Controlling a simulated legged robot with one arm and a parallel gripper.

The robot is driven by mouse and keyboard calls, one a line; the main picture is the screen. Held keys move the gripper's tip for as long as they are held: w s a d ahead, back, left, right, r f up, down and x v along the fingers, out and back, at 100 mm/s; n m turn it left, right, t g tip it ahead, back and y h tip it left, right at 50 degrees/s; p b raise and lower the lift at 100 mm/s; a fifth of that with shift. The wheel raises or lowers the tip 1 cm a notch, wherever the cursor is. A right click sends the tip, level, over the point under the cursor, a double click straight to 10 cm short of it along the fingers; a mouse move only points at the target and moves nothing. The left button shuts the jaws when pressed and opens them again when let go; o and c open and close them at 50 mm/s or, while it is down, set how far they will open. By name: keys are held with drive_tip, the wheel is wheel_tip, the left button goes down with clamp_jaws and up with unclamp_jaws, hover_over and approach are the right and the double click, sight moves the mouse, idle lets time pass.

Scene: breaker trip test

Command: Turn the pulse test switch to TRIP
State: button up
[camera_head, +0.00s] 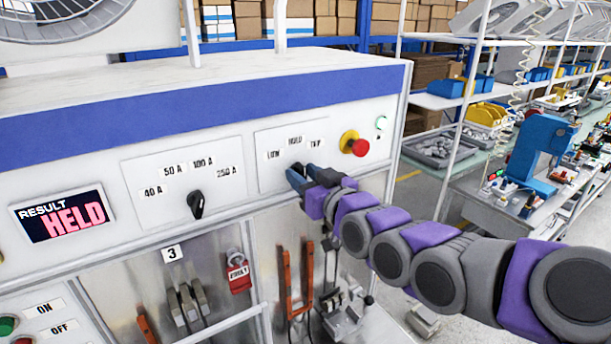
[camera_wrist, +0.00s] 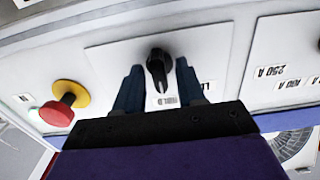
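The pulse test switch is a black knob (camera_wrist: 157,68) on a white plate with labels LOW (camera_head: 273,154), HOLD (camera_head: 295,140) and TRIP (camera_head: 317,146). In the upside-down wrist view its long end points towards the HOLD label (camera_wrist: 167,101). My gripper (camera_head: 303,173) is at this plate in the head view, covering most of the knob. In the wrist view my gripper (camera_wrist: 158,75) is open, with one finger on each side of the knob and a gap visible on both sides. The result display (camera_head: 62,216) reads HELD.
A red stop button on a yellow base (camera_head: 354,143) sits just right of the switch plate. A current selector knob (camera_head: 196,203) is to the left. Below are a red lock tag (camera_head: 238,272) and orange-handled bars (camera_head: 288,285). Shelving (camera_head: 470,100) stands right.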

clamp_jaws()
drive_tip(key=shift+d+m, duration=0.1)
drive_tip(key=shift+m, duration=0.2)
drive_tip(key=m+b, duration=0.1)
drive_tip(key=m, duration=0.3)
drive_tip(key=shift+d+r, duration=0.1)
drive_tip(key=shift+m+b, duration=0.3)
drive_tip(key=shift+m, duration=1.8)
drive_tip(key=shift+o, duration=0.3)
unclamp_jaws()
drive_tip(key=shift+w, duration=0.15)
drive_tip(key=shift+d, duration=0.1)
